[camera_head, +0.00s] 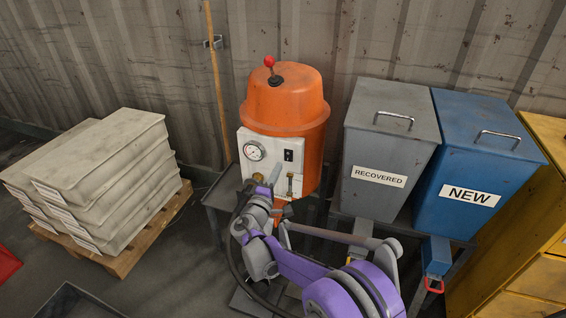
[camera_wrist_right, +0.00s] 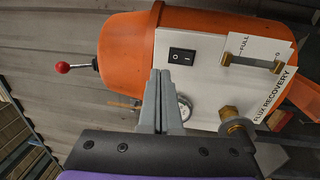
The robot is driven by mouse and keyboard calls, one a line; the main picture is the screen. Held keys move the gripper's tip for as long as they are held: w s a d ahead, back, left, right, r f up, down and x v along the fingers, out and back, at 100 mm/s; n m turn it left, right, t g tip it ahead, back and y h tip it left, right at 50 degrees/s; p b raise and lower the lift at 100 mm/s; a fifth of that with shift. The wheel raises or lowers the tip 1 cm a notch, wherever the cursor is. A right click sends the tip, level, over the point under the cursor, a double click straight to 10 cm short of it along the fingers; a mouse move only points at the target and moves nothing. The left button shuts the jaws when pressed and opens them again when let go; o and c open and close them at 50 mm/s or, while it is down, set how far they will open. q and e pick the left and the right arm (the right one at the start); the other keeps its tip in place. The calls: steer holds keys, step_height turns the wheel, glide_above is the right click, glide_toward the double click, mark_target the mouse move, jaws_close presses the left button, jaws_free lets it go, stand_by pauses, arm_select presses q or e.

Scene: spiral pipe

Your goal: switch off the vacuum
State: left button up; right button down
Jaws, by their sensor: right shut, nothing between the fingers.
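The vacuum is an orange canister (camera_head: 287,105) with a white front panel (camera_head: 272,143). The panel carries a black rocker switch (camera_head: 288,155), also seen in the right wrist view (camera_wrist_right: 183,56), and a round gauge (camera_head: 254,150). A lever with a red knob (camera_head: 269,61) stands on the lid. My right gripper (camera_head: 276,171) is shut and empty in front of the panel, below and left of the switch in the head view. In the right wrist view its fingertips (camera_wrist_right: 160,72) appear left of the switch and partly hide the gauge. I cannot tell whether they touch the panel. My left gripper is not in view.
A brass fitting (camera_wrist_right: 232,122) sticks out of the panel near my gripper. A grey RECOVERED bin (camera_head: 388,140) and a blue NEW bin (camera_head: 478,160) stand right of the vacuum. A corrugated wall (camera_head: 345,45) is behind.

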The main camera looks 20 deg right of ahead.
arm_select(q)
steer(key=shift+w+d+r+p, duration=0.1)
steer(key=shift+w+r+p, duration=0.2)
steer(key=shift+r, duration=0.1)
arm_select(e)
steer(key=shift+r+v, duration=0.2)
steer(key=shift+v, duration=1.2)
steer(key=shift+r+v, duration=0.2)
steer(key=shift+v, duration=1.15)
steer(key=shift+a, duration=0.1)
